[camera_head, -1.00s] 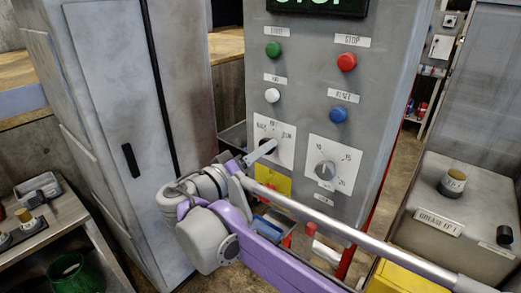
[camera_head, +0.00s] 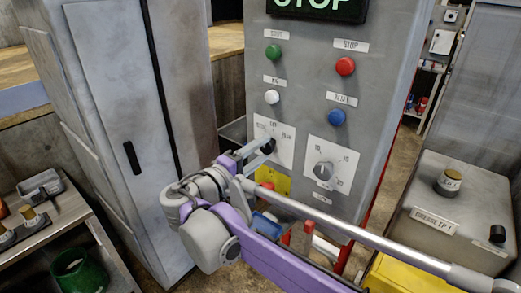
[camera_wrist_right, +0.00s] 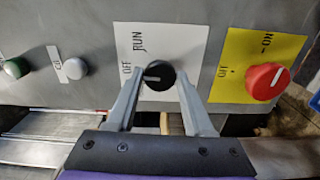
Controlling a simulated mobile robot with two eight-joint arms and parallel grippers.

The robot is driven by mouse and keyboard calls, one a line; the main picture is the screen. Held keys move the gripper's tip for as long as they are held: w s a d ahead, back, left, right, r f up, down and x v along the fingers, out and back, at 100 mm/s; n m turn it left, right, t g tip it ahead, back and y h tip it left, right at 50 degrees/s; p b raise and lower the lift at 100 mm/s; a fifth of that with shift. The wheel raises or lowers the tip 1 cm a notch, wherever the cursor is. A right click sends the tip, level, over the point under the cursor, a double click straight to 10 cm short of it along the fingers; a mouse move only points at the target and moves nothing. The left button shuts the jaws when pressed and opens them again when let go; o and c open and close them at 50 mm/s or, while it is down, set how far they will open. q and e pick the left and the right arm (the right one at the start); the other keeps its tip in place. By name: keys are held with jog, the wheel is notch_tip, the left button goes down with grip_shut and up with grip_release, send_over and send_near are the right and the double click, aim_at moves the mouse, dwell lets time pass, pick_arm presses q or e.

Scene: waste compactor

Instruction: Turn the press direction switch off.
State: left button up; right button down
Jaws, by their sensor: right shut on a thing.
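The press direction switch is a black round knob (camera_wrist_right: 160,75) with a white pointer line, on a white plate (camera_wrist_right: 185,45) marked OFF and RUN. In the wrist view its line points left, towards the OFF word. My right gripper (camera_wrist_right: 160,88) has one finger on each side of the knob and is shut on it. In the head view the right gripper (camera_head: 268,147) reaches the white switch plate (camera_head: 283,134) on the grey panel, and its fingers partly hide the knob. My left gripper is not in view.
A second dial (camera_head: 323,170) sits right of the switch, with green (camera_head: 273,51), red (camera_head: 345,66), white (camera_head: 272,97) and blue (camera_head: 337,117) buttons above. In the wrist view a red knob (camera_wrist_right: 267,80) on a yellow plate is close to the right finger.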

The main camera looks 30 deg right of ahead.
jog(key=shift+n, duration=0.4)
jog(key=shift+c, duration=1.5)
grip_release()
jog(key=b+v, duration=0.1)
jog(key=v, duration=0.9)
jog(key=shift+s+a, duration=0.2)
jog(key=shift+a, duration=0.15)
jog(key=shift+f, duration=0.1)
